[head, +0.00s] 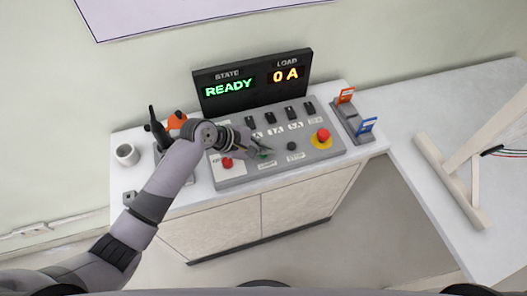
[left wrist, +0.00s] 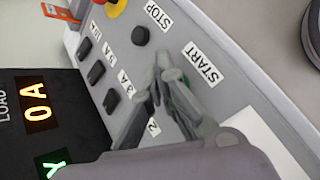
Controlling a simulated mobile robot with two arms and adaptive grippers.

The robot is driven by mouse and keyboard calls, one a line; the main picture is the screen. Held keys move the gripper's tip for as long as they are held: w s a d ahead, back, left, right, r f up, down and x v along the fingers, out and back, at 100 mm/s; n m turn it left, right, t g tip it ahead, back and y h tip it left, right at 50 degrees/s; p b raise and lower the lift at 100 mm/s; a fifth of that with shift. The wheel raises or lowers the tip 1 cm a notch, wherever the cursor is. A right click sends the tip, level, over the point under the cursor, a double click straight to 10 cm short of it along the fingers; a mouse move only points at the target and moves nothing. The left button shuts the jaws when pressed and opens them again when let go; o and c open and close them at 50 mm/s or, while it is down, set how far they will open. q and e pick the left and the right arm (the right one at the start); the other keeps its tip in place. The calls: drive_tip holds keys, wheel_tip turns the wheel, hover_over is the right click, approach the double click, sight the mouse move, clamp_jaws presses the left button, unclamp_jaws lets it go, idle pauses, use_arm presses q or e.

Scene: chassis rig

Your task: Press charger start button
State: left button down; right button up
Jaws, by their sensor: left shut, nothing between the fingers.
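The charger panel (head: 237,181) is a grey sloped box on a cabinet. Its green start button (head: 264,155) is mostly covered by my left gripper (head: 266,149). In the left wrist view, a sliver of the green button (left wrist: 186,79) shows behind the fingers, beside the START label (left wrist: 202,64). My left gripper (left wrist: 163,66) is shut and empty, with its fingertips over the panel close to the button; I cannot tell whether they touch it. The black stop button (head: 291,146) is to the right, with its STOP label. The display (head: 252,80) reads READY and 0 A.
A red mushroom button (head: 322,135) on yellow and a red knob (head: 227,163) are on the panel. A row of black switches (head: 271,117) lies behind. A white mug (head: 127,154) stands left; a stand with orange and blue clips (head: 352,120) stands right.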

sight(264, 156)
use_arm(q)
drive_tip(key=shift+f, duration=0.5)
idle(0.5)
drive_tip(key=shift+r+p, duration=0.95)
drive_tip(key=shift+p, duration=0.35)
wheel_tip(264, 156, up, 5)
drive_tip(key=p, duration=0.6)
drive_tip(key=shift+s, duration=0.1)
